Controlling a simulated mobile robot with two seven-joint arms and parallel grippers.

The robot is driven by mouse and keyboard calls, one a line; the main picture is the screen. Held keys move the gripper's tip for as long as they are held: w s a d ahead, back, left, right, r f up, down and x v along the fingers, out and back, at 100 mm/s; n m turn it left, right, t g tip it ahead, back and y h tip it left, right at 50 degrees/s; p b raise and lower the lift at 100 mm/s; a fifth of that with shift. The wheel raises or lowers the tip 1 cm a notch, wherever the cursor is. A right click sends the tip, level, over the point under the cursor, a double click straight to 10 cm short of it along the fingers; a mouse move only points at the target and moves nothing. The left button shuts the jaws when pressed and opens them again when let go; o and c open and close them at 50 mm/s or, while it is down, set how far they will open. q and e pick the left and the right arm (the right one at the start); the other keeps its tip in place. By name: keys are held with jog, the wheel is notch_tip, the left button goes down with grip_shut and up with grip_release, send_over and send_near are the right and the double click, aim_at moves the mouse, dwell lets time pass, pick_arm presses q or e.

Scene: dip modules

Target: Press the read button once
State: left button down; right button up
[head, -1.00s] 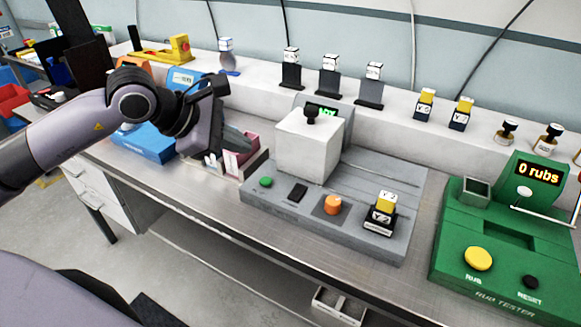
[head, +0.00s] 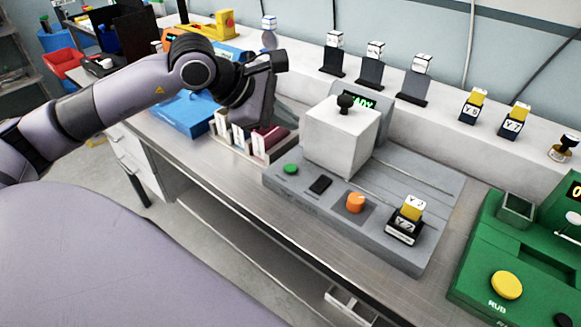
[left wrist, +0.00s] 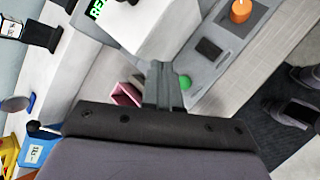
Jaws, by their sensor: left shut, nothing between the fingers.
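A grey tester (head: 290,185) stands on the bench. It has a green button (head: 291,169), a black rectangular switch (head: 320,186) and an orange knob (head: 356,202). I cannot read which control is the read button. A white block (head: 341,138) with a black knob on top stands on the tester, before a lit green display (head: 360,101). My left gripper (left wrist: 160,68) is shut and empty in the left wrist view, beside the green button (left wrist: 185,82) in that picture; contact cannot be told. In the head view its fingertips are hidden. My right gripper is not in view.
A yellow-topped module (head: 406,226) sits at the tester's right end. A green rub tester (head: 478,258) is further right. Booklets in a holder (head: 233,146) and a blue box (head: 187,113) are left. Several stamps and modules stand on the shelf (head: 300,62) behind.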

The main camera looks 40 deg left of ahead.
pick_arm(q)
jog(key=b, duration=0.4)
send_over(286, 169)
notch_tip(286, 169, down, 7)
jog(key=shift+f, duration=0.1)
jog(key=shift+f+b, duration=0.45)
jog(key=shift+b, duration=0.25)
dwell(1.2)
jog(key=shift+f+b, duration=0.4)
jog(key=shift+b, duration=0.25)
jog(key=shift+f+b, duration=0.4)
jog(key=shift+b, duration=0.15)
dwell(0.4)
jog(key=shift+r, duration=0.1)
jog(key=shift+r+p, duration=0.4)
jog(key=shift+r, duration=0.3)
jog(key=shift+r, duration=0.1)
